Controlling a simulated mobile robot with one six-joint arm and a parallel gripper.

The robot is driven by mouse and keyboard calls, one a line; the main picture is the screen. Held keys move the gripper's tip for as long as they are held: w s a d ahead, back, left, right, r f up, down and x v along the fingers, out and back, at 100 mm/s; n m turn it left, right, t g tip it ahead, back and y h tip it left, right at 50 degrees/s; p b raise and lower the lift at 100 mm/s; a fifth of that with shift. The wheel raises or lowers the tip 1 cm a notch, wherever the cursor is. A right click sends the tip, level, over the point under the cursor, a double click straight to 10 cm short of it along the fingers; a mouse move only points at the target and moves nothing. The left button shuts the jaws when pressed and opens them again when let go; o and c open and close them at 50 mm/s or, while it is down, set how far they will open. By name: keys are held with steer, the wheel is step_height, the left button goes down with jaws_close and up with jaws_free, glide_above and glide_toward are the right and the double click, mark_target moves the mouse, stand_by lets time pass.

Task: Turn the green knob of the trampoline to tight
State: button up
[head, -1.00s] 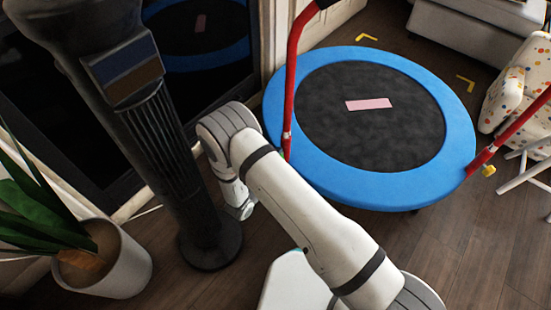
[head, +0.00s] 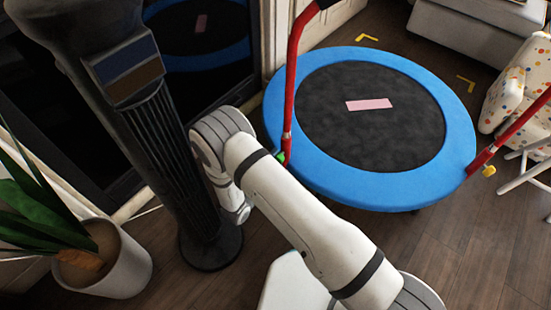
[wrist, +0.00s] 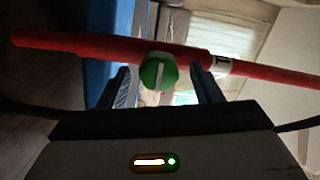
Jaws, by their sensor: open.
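The green knob (wrist: 158,72) sits on the red bar (wrist: 90,45) of the trampoline, with a white line across its face that runs nearly upright in the wrist view. A white label with a dark mark (wrist: 221,65), perhaps a T, is on the bar to the right of the knob. My gripper (wrist: 161,84) is open, one finger on each side of the knob; I cannot tell whether either touches it. In the head view a little of the green knob (head: 282,157) shows at the foot of the left red post, and my arm hides the gripper. The trampoline (head: 448,150) has a blue rim.
A yellow knob (head: 489,170) is on the right red post. A pink strip (head: 369,104) lies on the black mat. The floor at the lower right is clear.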

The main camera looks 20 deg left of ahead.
steer(key=v, duration=0.6)
steer(key=shift+r, duration=0.15)
